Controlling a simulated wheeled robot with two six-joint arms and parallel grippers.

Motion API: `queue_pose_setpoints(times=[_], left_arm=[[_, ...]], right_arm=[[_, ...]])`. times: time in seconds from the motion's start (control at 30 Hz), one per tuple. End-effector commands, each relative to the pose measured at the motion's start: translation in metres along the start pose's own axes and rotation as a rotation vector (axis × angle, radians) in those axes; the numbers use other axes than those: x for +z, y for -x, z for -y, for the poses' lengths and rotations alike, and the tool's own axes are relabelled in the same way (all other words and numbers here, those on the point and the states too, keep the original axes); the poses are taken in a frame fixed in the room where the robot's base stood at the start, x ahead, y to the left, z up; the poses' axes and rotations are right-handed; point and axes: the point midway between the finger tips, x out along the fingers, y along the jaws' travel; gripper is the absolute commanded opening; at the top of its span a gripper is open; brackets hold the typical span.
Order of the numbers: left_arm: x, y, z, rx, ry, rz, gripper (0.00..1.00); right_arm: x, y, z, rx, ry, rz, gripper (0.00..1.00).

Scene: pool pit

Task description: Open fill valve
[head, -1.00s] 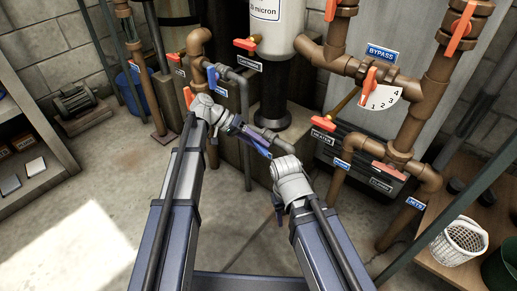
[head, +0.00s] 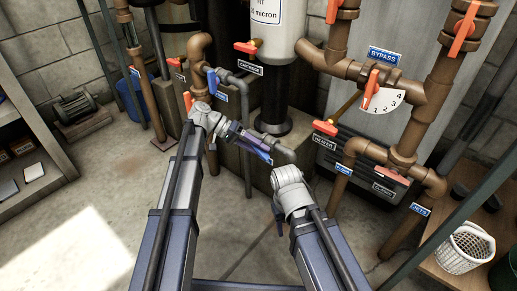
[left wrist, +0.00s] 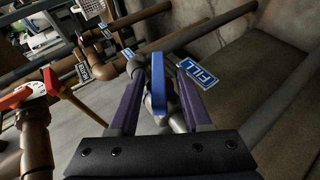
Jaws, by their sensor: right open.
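The fill valve's blue handle (left wrist: 158,85) stands in the left wrist view on a grey pipe fitting, beside the blue FILL label (left wrist: 197,72). My left gripper (left wrist: 158,82) is open, with one finger on each side of the handle and gaps visible on both sides. In the head view my left gripper (head: 258,148) points right and down by the grey pipe end (head: 282,152); it largely hides the valve there. My right gripper (head: 279,222) is open and empty, pointing down, partly hidden behind its own wrist.
Brown pipes with orange handles, including the bypass valve (head: 371,90) and heater valve (head: 326,127), stand to the right. Another blue-handled valve (head: 212,80) is behind my left wrist. A white basket (head: 465,247) stands on a shelf at right.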

Motion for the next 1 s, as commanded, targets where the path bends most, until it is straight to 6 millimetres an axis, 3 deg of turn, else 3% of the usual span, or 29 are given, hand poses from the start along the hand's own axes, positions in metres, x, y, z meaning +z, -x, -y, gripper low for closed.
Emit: queue_pose_setpoints(times=[0.27, 0.73, 1.0], left_arm=[[-0.001, 0.007, -0.001, 0.0, -0.001, -0.002, 0.49], [-0.002, 0.074, -0.002, -0.001, 0.001, -0.001, 0.49], [0.0, 0.078, 0.0, 0.0, 0.0, 0.0, 0.49]], right_arm=[[0.0, 0.005, -0.001, 0.0, 0.0, 0.0, 0.5], [0.002, 0.039, -0.004, 0.0, 0.0, 0.0, 0.5], [0.002, 0.039, -0.004, 0.0, 0.0, 0.0, 0.5]])
